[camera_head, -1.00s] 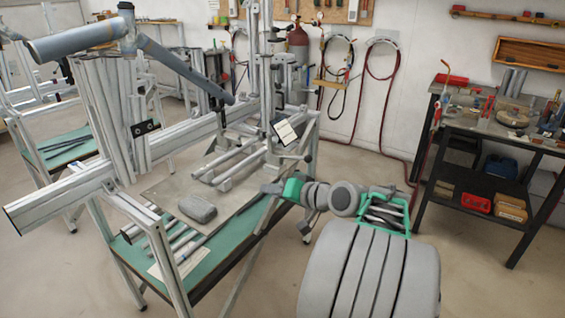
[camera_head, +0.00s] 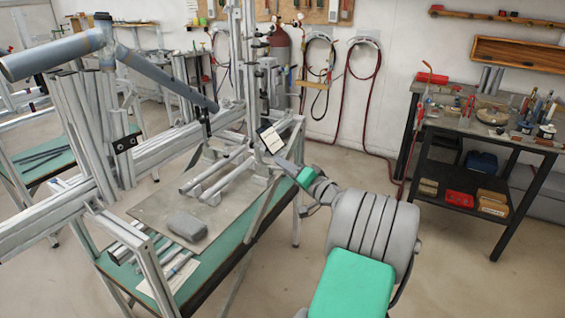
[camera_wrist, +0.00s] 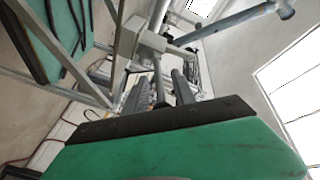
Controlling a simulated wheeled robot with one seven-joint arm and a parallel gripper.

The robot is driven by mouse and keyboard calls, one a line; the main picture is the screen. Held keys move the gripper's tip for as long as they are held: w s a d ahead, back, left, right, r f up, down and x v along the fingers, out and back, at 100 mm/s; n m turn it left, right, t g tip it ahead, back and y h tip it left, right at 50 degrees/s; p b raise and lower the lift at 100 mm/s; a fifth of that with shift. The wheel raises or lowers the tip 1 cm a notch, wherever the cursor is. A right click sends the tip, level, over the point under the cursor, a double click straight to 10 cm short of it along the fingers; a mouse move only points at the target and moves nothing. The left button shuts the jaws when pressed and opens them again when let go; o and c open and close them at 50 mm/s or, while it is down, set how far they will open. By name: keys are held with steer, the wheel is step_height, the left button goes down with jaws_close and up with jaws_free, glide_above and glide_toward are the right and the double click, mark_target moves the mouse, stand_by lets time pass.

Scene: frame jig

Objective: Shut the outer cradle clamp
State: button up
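The frame jig (camera_head: 222,178) stands on the green table, with a cradle of two parallel tubes (camera_head: 228,172). Metal clamp parts sit at the cradle's right end, beside a small white plate (camera_head: 270,138). I cannot clearly make out whether the outer clamp is open or shut. My gripper (camera_head: 283,163) is at this near right end, close to the clamp parts. In the wrist view my gripper's two dark fingers (camera_wrist: 159,92) are apart. A grey rod (camera_wrist: 158,75) with a grey block (camera_wrist: 150,42) shows between them. I cannot tell whether the fingers touch it.
A grey lump (camera_head: 187,226) lies on the jig's plate. A large grey tube (camera_head: 50,55) overhangs the left side. A black workbench (camera_head: 480,140) is at the right. The floor between is clear.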

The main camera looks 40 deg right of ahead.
steer(key=shift+w, duration=0.55)
steer(key=shift+c, duration=0.5)
jaws_close()
stand_by(0.5)
